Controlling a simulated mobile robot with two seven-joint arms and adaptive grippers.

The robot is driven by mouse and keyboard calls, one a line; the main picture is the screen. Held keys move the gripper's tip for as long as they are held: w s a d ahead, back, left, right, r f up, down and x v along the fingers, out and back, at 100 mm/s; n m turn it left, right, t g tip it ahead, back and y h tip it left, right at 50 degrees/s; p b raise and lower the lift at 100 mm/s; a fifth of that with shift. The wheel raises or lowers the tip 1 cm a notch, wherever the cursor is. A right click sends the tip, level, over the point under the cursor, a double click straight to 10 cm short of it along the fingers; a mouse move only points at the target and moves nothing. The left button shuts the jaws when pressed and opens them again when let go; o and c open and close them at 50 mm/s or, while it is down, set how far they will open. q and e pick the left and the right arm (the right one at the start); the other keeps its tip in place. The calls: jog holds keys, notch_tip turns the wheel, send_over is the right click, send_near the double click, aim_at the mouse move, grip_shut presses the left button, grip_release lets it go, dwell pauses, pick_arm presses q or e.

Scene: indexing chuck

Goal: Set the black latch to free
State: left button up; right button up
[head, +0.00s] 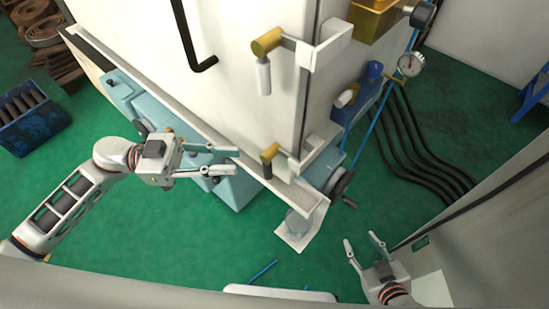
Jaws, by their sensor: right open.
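A small latch with a brass head and a short dark handle (267,169) sits low at the corner of the white cabinet, beside a pale bracket. It looks like the black latch; its handle points down in the picture. My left gripper (236,161) is to the left of this latch, its fingers pointing at it. The fingertips are apart, with nothing seen between them, and a gap shows between them and the latch. My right gripper (362,241) is open and empty at the lower right, well away from the latch.
A similar upper latch (264,76) has a brass head and pale handle. A black bent handle (196,50) is on the white door. A pale ledge (200,130) runs under the door. A handwheel (341,183) and a gauge (410,64) are at the right.

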pick_arm(q)
jog(key=d+f+g, duration=0.1)
jog(key=d, duration=0.6)
jog(key=shift+s+d+f+y, duration=0.2)
jog(key=shift+s+y, duration=0.1)
jog(key=shift+s, duration=0.15)
grip_shut()
